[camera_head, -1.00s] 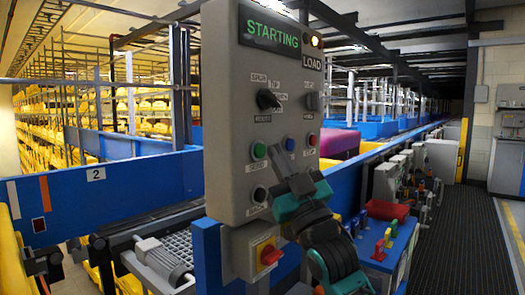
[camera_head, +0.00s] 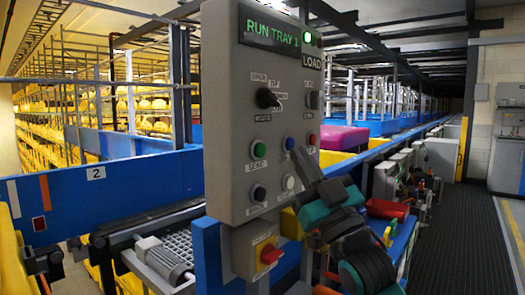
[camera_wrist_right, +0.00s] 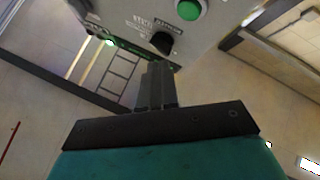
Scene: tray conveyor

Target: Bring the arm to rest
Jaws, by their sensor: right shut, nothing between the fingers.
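My right gripper (camera_head: 302,160) is in front of the lower right part of the grey control panel (camera_head: 225,120) in the head view. In the right wrist view its dark fingers (camera_wrist_right: 155,72) are together with nothing between them, and point toward the panel face (camera_wrist_right: 140,15). I cannot tell the exact gap to the panel, but no touch shows. The panel's display (camera_head: 270,32) reads "RUN TRAY 1", and the lamp (camera_head: 307,38) beside it is green. A white button (camera_head: 288,182) shows just left of the gripper. My left gripper is out of view.
A red emergency knob (camera_head: 270,254) sits on a box below the panel. A red bin (camera_head: 388,209) and coloured small parts lie right of my arm. A blue conveyor side (camera_head: 115,185) is on the left. The dark walkway (camera_head: 450,230) at right is clear.

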